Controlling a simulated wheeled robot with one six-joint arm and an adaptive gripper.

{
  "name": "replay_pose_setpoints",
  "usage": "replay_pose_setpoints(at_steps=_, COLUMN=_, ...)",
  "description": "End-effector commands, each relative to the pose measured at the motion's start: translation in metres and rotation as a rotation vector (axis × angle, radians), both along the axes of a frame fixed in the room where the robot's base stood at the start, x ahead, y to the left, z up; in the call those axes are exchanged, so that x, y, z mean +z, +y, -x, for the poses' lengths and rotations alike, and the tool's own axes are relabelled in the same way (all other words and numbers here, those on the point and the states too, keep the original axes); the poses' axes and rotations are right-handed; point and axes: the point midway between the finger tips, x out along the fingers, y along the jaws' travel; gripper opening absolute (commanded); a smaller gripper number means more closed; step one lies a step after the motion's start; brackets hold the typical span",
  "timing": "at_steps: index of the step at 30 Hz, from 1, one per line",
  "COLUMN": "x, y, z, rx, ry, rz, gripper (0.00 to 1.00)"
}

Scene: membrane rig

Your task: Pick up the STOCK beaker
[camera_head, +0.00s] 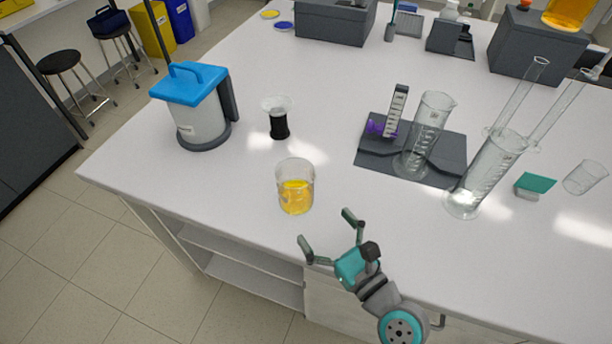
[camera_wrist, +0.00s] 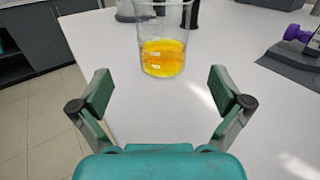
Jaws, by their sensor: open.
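A glass beaker (camera_head: 296,192) with yellow liquid stands upright on the white bench near its front left edge. I cannot read a label on it. It also shows in the wrist view (camera_wrist: 163,55), at the top, beyond my fingertips and roughly midway between them. My gripper (camera_head: 328,228) is open and empty, at the bench's front edge, below and right of the beaker in the head view. Its two fingers (camera_wrist: 162,92) are spread wide and apart from the beaker.
Behind the beaker stand a vessel with dark contents (camera_head: 279,122) and a blue-lidded container (camera_head: 196,106). To the right are a dark mat (camera_head: 375,158), measuring cylinders (camera_head: 484,178), a teal-topped block (camera_head: 534,185) and a small glass (camera_head: 584,177). The bench around the beaker is clear.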

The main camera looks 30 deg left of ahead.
Motion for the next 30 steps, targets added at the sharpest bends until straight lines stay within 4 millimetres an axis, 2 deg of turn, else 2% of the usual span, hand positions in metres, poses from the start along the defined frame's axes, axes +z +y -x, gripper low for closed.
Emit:
replay_pose_setpoints(at_steps=5, x=0.001, y=0.004, z=-0.001, rx=0.006, ry=0.005, rz=-0.004, gripper=1.00)
replay_pose_setpoints(at_steps=13, x=0.001, y=0.039, z=-0.015, rx=0.007, ry=0.004, rz=-0.004, gripper=1.00)
replay_pose_setpoints(at_steps=22, x=0.001, y=0.059, z=-0.023, rx=0.005, ry=0.005, rz=-0.004, gripper=1.00)
replay_pose_setpoints(at_steps=30, x=0.000, y=0.094, z=-0.035, rx=0.005, ry=0.003, rz=-0.003, gripper=1.00)
